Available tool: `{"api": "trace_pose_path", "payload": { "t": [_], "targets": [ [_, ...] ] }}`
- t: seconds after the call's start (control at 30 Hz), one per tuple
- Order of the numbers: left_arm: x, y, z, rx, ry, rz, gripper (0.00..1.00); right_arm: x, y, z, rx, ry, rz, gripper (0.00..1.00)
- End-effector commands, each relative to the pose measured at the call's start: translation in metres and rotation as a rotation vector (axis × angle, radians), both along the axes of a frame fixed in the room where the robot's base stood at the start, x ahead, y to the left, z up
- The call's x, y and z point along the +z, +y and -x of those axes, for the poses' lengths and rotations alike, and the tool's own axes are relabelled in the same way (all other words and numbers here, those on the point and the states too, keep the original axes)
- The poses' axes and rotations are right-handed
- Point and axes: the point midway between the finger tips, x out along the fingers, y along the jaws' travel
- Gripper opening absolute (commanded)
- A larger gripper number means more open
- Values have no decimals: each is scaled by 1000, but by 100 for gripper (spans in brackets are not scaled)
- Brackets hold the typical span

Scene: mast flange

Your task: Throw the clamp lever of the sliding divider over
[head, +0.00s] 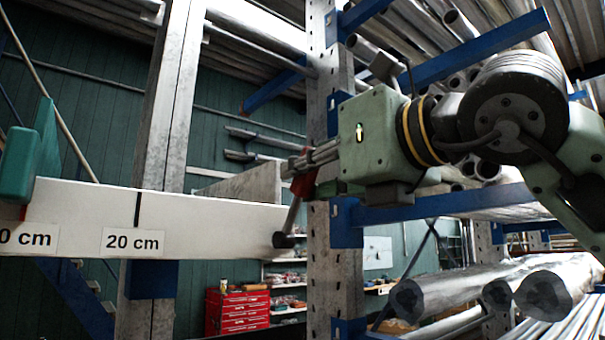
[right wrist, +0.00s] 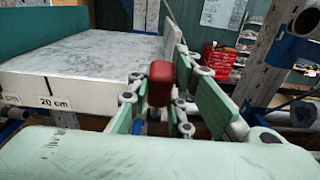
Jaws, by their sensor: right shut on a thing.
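The sliding divider (head: 250,188) is a grey upright plate across the white shelf (head: 190,215); it also shows in the right wrist view (right wrist: 172,42). The clamp lever has a dark round hub (head: 285,241) at the shelf's front, a grey rod and a red grip (head: 303,186). The lever points up, tilted a little to the right. My right gripper (head: 300,163) comes in from the right and is shut on the red grip. In the right wrist view the grip (right wrist: 160,83) stands between the fingers, which partly hide the rod. My left gripper is out of view.
The shelf front carries a 20 cm label (head: 132,242) with a black mark. A teal end piece (head: 35,155) stands at its left. A grey post with blue brackets (head: 347,222) is close beside my right gripper. A red tool chest (head: 237,312) stands behind.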

Motion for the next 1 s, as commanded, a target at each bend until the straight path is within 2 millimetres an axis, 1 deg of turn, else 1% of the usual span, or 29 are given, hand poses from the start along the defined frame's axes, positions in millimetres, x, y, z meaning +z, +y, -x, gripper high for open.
{"api": "trace_pose_path", "payload": {
  "t": [0.03, 0.1, 0.47, 1.0],
  "targets": [
    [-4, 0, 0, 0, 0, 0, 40, -5, -1, 1, 1, 5, 2, 6],
    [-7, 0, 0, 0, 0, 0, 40, -7, -2, 3, 1, 5, 3, 6],
    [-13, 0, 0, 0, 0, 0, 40, -10, -5, 9, 1, 5, 4, 6],
    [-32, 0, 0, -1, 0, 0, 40, -23, -14, 20, 0, 4, 4, 6]
  ]
}}
